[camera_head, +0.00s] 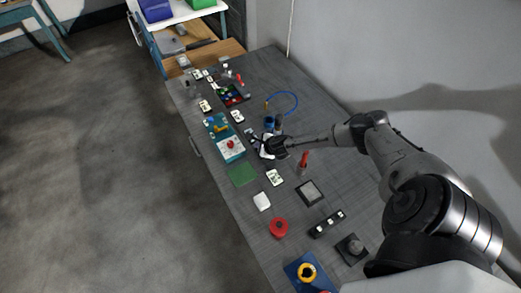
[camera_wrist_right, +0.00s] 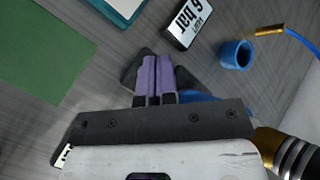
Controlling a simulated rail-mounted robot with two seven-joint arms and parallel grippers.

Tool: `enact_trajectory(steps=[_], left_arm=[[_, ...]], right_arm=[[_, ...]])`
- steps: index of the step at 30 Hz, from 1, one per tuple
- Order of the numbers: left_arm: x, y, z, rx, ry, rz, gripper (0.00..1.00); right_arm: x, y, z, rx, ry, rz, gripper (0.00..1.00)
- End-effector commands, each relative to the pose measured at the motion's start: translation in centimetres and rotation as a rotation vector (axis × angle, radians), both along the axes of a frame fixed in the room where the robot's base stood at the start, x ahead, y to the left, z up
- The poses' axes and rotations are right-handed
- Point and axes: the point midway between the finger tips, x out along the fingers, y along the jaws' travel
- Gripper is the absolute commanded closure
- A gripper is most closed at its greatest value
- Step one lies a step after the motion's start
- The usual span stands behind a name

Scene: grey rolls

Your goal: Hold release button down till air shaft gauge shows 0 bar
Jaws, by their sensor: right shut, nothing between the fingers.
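My right gripper (camera_head: 268,150) is over the middle of the table; in the right wrist view its two purple fingers (camera_wrist_right: 153,75) are together, with nothing between them. The fingertips are over a dark grey piece (camera_wrist_right: 184,79); I cannot tell whether they touch it. The release button cannot be made out and may be hidden under the fingers. A gauge block (camera_wrist_right: 187,24), white-faced with black sides, lies just beyond the fingertips and reads "6 bar" in tilted print. My left gripper is not in view.
A blue cup-like ring (camera_wrist_right: 236,54) and a brass-tipped blue hose (camera_head: 284,94) are close by. A green mat (camera_head: 242,175), a red-topped post (camera_head: 304,158), a red round piece (camera_head: 278,228) and a black strip (camera_head: 327,223) stand around. The floor at left is clear.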

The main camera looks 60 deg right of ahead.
Motion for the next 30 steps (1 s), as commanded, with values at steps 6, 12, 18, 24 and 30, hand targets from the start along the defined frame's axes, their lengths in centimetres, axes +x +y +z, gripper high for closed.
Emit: enact_trajectory(steps=[6,12,18,24,30], left_arm=[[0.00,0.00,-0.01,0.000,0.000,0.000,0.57],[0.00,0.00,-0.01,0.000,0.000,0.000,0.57],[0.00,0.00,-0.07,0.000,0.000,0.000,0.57],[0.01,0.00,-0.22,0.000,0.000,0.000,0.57],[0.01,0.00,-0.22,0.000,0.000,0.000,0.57]], right_arm=[[0.00,0.00,0.00,0.000,0.000,0.000,1.00],[0.00,-0.01,0.01,0.000,0.000,0.000,1.00],[0.00,0.01,-0.17,0.000,0.000,0.000,1.00],[0.01,-0.03,-0.74,-0.001,0.000,0.000,1.00],[0.01,-0.01,-0.85,0.000,0.000,0.000,1.00]])
